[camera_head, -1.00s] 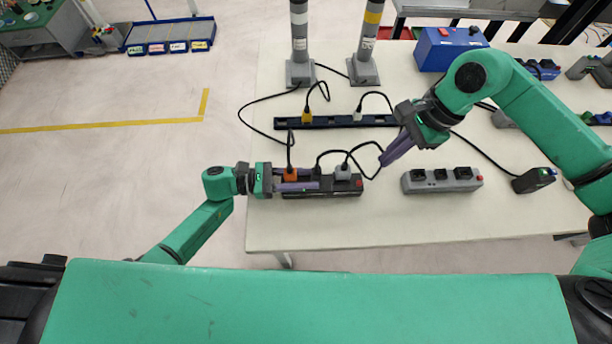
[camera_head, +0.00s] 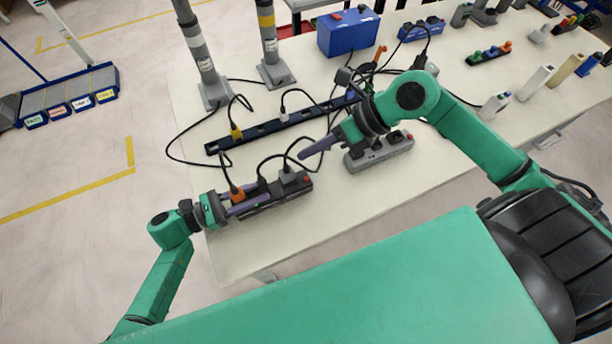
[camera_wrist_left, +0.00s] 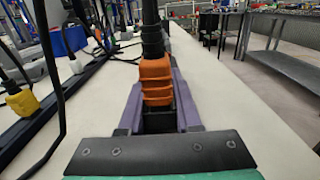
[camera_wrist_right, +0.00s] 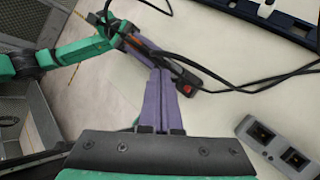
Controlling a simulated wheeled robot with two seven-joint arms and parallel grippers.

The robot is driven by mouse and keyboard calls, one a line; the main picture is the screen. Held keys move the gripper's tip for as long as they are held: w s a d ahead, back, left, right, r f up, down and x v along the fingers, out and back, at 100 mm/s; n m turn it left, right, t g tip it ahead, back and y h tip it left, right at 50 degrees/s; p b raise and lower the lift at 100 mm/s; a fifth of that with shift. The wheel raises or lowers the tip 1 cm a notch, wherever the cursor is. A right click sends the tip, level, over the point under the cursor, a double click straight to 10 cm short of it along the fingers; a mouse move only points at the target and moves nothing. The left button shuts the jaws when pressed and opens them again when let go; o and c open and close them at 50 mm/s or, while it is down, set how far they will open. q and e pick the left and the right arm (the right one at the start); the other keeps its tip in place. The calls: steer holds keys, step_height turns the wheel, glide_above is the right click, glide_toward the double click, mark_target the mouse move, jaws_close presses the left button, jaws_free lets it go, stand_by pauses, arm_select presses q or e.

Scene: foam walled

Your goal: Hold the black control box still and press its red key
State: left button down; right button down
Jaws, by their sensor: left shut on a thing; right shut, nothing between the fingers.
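The black control box (camera_head: 262,202) lies near the front edge of the table, with an orange plug (camera_head: 237,194) and other plugs in its top. Its red key (camera_head: 306,180) is at the right end; it also shows in the right wrist view (camera_wrist_right: 187,89). My left gripper (camera_head: 244,204) is shut on the box at its left end; in the left wrist view its fingers (camera_wrist_left: 158,118) flank the box below the orange plug. In the right wrist view the fingertips (camera_wrist_right: 160,72) appear apart from the key.
A grey socket strip (camera_head: 380,153) stands to the right, under my right arm. A long black rail (camera_head: 265,131) with plugs and looping cables lies behind the box. Two grey posts (camera_head: 269,45) and a blue box (camera_head: 347,34) stand farther back. Cables hang near my right fingers.

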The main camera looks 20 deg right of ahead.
steer(key=shift+d+m, duration=0.15)
steer(key=shift+m, duration=0.25)
glide_above(311, 182)
steer(key=shift+f, duration=4.4)
steer(key=shift+f, duration=0.4)
steer(key=shift+f, duration=0.5)
steer(key=shift+r, duration=0.9)
